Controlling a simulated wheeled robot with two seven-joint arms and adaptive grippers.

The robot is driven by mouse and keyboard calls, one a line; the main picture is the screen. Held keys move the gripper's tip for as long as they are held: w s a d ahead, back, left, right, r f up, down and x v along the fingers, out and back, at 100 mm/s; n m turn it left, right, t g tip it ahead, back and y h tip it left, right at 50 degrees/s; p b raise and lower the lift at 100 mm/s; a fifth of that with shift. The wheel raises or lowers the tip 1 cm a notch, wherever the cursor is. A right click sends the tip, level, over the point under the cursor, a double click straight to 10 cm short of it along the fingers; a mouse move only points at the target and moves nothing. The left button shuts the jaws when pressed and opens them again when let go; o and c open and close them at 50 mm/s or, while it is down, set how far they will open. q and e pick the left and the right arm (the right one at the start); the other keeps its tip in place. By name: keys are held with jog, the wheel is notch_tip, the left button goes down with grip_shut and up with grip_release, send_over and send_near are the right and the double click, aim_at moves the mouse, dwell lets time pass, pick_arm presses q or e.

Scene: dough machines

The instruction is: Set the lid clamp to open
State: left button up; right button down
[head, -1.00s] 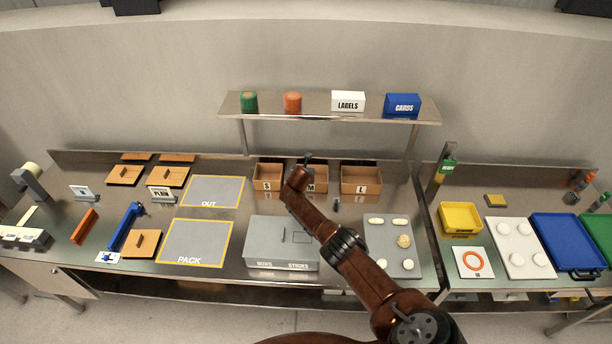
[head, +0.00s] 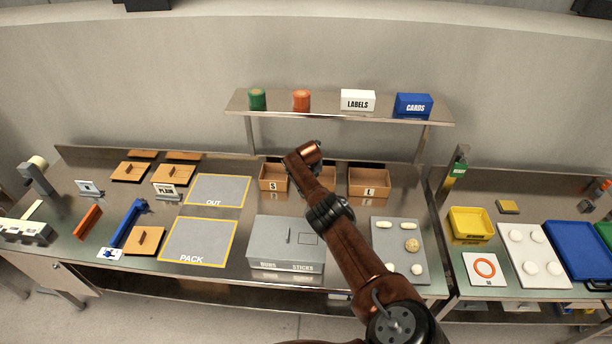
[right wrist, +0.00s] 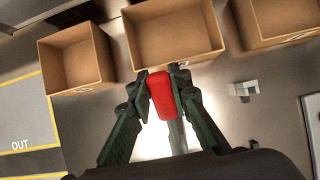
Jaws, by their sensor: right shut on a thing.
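My right gripper (right wrist: 160,77) is shut on a red grip (right wrist: 163,97) in the right wrist view. A grey bar (right wrist: 177,137) runs from the red grip toward the camera; it looks like a lever, perhaps the lid clamp's handle. Its base is hidden behind my gripper, so I cannot tell the clamp's setting. In the head view my right wrist (head: 303,155) is in front of the middle bin, and the fingers and red grip are hidden behind it. My left gripper is not in view.
Open bins S (head: 272,186) and L (head: 369,191) stand behind the work area. A small silver block (right wrist: 242,90) is right of the fingers. A grey lidded box (head: 285,262) and a dough tray (head: 413,273) lie nearer. A shelf (head: 330,116) is above.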

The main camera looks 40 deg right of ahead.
jog(key=c, duration=1.8)
grip_release()
jog(key=shift+w+f, duration=0.1)
jog(key=shift+f, duration=0.05)
jog(key=shift+o, duration=0.2)
jog(key=shift+a+r, duration=0.3)
jog(key=shift+a, duration=0.35)
jog(key=d+v, duration=0.1)
jog(key=v, duration=1)
jog(key=shift+s+r, duration=0.25)
jog(key=shift+a+f, duration=0.1)
